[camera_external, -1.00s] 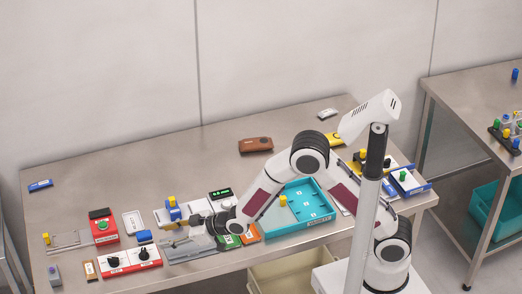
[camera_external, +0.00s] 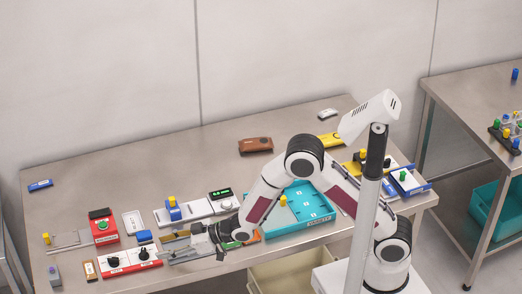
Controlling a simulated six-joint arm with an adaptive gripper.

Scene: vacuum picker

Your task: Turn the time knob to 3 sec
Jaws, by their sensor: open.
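The control panel (camera_external: 130,269) is a red and white box at the front left of the table. It carries two black knobs, a left knob (camera_external: 114,262) and a right knob (camera_external: 144,254). Their labels are too small to read, so I cannot tell which is the time knob or where either points. My gripper (camera_external: 219,254) is open, to the right of the panel and apart from both knobs, over the grey plate area near the table's front edge. Its fingers are small and partly blend with the things behind them.
A red box with a green button (camera_external: 103,226) stands behind the panel. A small blue block (camera_external: 144,236) sits close behind the right knob. A grey plate (camera_external: 190,254) lies between panel and gripper. A teal tray (camera_external: 298,225) is to the right. The back of the table is mostly clear.

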